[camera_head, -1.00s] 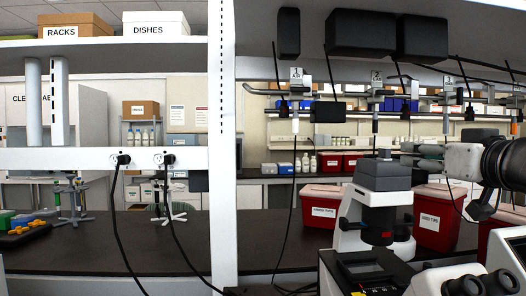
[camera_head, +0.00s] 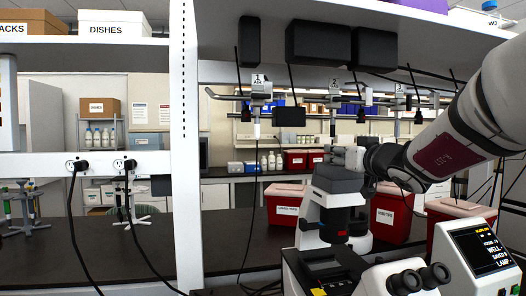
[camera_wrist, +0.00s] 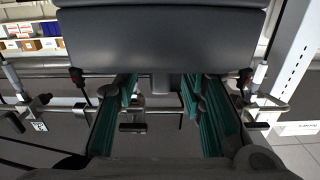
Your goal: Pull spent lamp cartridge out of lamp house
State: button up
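The lamp house (camera_head: 338,180) is a dark grey box on top of the white microscope (camera_head: 312,232) in the head view. My gripper (camera_head: 345,157) is just above and behind it, reaching in from the right. In the wrist view, which looks upside down, a large dark grey housing (camera_wrist: 160,40) fills the top, apparently the lamp house. My gripper's teal fingers (camera_wrist: 160,112) are spread wide, with the gap between them below that housing. A dark block shows near the gap, but I cannot tell whether it is the spent cartridge. No cartridge is clearly seen in the head view.
Red sharps bins (camera_head: 287,205) stand behind the microscope. A monitor (camera_head: 482,252) is at front right. Gas taps (camera_head: 262,92) hang along a rail behind, with black boxes (camera_head: 318,43) overhead. A white post (camera_head: 186,150) rises at left. The bench left of the microscope is mostly clear.

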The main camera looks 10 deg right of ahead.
jog(key=shift+w, duration=0.2)
grip_shut()
dwell(0.3)
jog(key=shift+r, duration=0.2)
jog(key=shift+r, duration=0.3)
jog(key=shift+r+b, duration=0.15)
jog(key=shift+b, duration=0.15)
jog(key=shift+r, duration=1.8)
